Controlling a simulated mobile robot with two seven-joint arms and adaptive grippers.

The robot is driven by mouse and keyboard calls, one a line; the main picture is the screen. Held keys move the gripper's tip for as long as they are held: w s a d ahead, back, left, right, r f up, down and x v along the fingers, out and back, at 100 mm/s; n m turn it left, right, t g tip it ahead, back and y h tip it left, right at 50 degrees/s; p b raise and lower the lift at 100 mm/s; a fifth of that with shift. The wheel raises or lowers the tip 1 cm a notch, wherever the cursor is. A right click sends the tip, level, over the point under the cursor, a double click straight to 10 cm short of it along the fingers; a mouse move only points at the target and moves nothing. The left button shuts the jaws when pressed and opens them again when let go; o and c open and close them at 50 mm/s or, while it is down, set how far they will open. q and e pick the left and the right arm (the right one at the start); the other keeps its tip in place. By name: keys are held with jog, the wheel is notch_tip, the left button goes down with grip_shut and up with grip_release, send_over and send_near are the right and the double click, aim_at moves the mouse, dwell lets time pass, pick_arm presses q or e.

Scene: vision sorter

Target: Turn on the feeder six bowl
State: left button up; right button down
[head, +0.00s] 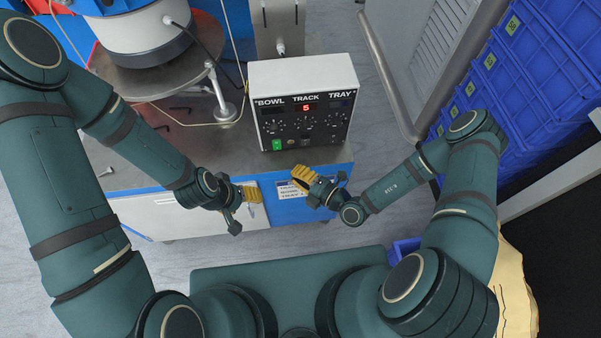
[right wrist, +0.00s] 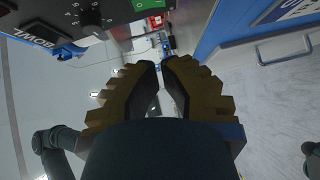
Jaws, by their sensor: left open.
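The white control box (head: 303,82) stands on the bench top, its black front panel (head: 306,122) labelled BOWL, TRACK and TRAY. A red digit that looks like 5 shows at its top. A green switch (head: 277,145) is at the lower left, under BOWL; it also shows at the top edge of the right wrist view (right wrist: 139,4). Its on or off position is too small to tell. My left gripper (head: 252,194) is open and empty, below and left of the panel. My right gripper (head: 298,180) is below the panel, apart from it; a narrow gap shows between its fingers (right wrist: 163,68).
A feeder bowl base (head: 145,35) stands at the back left of the bench (head: 125,165). Blue crates (head: 535,60) are stacked at the right, beside a grey cabinet (head: 430,50). A cable (head: 215,55) runs behind the box. The floor before the bench is partly clear.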

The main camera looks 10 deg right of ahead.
aim_at(266, 146)
jog(key=x, duration=0.5)
jog(key=w+d+b+x, duration=0.1)
jog(key=x, duration=0.2)
jog(key=shift+w+f, duration=0.15)
jog(key=shift+w, duration=0.9)
